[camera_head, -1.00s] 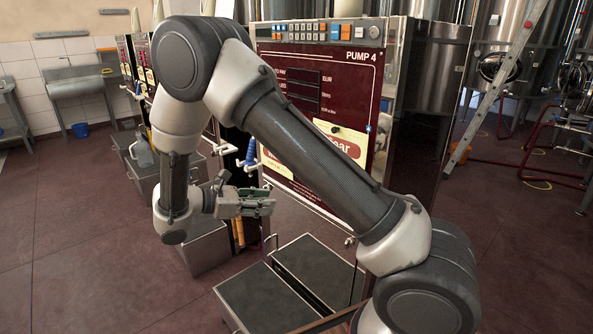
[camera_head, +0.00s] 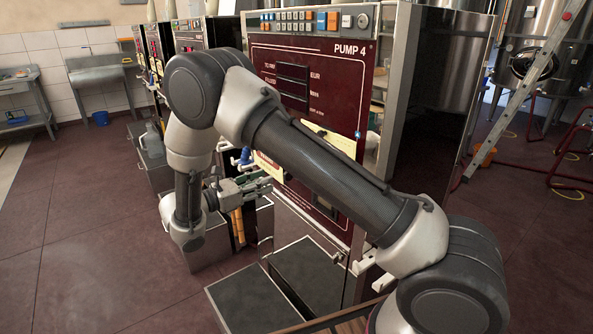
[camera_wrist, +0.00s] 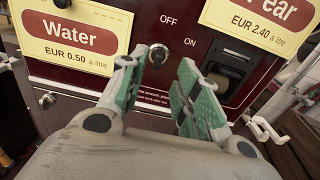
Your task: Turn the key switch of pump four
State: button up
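Pump four is the dark red machine (camera_head: 342,75) marked PUMP 4 in the head view. In the wrist view, a small round metal switch (camera_wrist: 158,54) sits on its red panel below the OFF and ON labels, seemingly the key switch. My gripper (camera_wrist: 163,62) is open, its green-padded fingers pointing at the panel. The switch shows in the gap between the fingers, close by the left fingertip; I cannot tell whether they touch. In the head view my gripper (camera_head: 262,186) is low in front of the panel, partly hidden by my arm.
A Water price card (camera_wrist: 72,35) is left of the switch and a Pear card (camera_wrist: 262,20) right. A dark slot unit (camera_wrist: 228,68) lies by the right finger. A silver lock (camera_wrist: 47,100) is lower left. A metal step (camera_head: 250,300) stands before the pump.

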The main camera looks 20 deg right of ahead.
jog(key=x, duration=0.8)
jog(key=shift+d, duration=0.15)
grip_shut()
